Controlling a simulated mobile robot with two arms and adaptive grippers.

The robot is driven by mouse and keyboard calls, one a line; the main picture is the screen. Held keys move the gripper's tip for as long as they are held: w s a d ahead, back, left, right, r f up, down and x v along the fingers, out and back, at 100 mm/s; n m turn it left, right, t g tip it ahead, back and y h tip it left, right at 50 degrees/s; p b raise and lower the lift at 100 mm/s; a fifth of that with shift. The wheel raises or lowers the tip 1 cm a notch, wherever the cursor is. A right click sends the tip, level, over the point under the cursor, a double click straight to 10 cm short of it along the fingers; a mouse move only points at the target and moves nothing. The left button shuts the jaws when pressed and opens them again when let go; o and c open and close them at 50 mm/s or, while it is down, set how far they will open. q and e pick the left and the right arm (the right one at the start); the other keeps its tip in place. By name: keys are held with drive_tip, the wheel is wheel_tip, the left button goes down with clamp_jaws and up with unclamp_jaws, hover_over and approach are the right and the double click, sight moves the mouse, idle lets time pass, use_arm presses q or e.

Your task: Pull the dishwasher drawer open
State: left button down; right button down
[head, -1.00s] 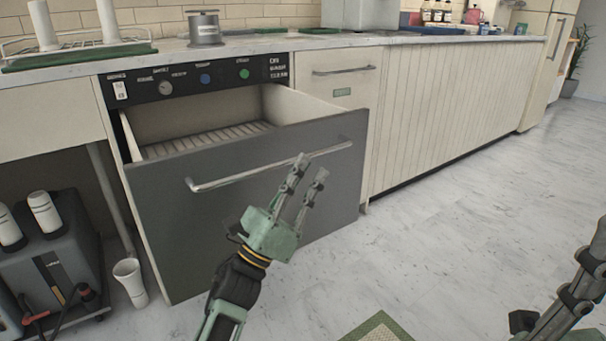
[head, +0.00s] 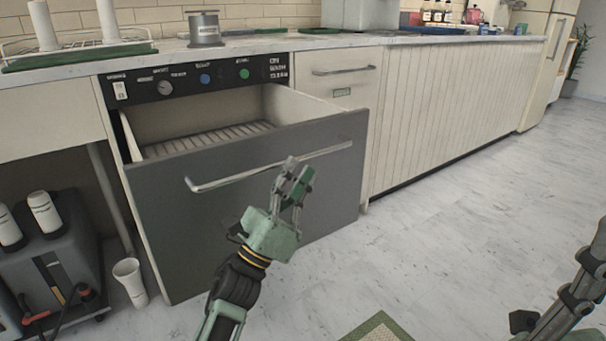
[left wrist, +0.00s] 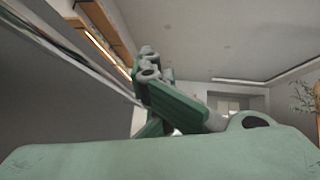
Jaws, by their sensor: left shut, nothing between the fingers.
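The dishwasher drawer (head: 190,215) stands pulled out below its black control panel (head: 205,78). Its dark grey front carries a long metal bar handle (head: 225,180), and the slatted inside shows from above. My left gripper (head: 294,172) is shut and empty, in front of the drawer face near the right half of the handle. In the head view I cannot tell whether it touches the bar. In the left wrist view the shut fingers (left wrist: 155,85) show with the handle bar (left wrist: 85,62) beside them at the left. My right gripper is not clearly shown; part of my right arm is at the lower right.
A grey machine (head: 60,275) with bottles stands at the lower left, with a white cup (head: 130,282) on the floor beside it. A closed drawer (head: 342,72) and panelled cabinets run to the right. The floor at the right is clear, apart from a green-edged mat (head: 378,330).

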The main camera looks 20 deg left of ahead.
use_arm(q)
drive_tip(key=c, duration=2.5)
unclamp_jaws()
drive_tip(key=shift+c, duration=0.2)
drive_tip(key=o, duration=0.7)
drive_tip(key=v, duration=1.2)
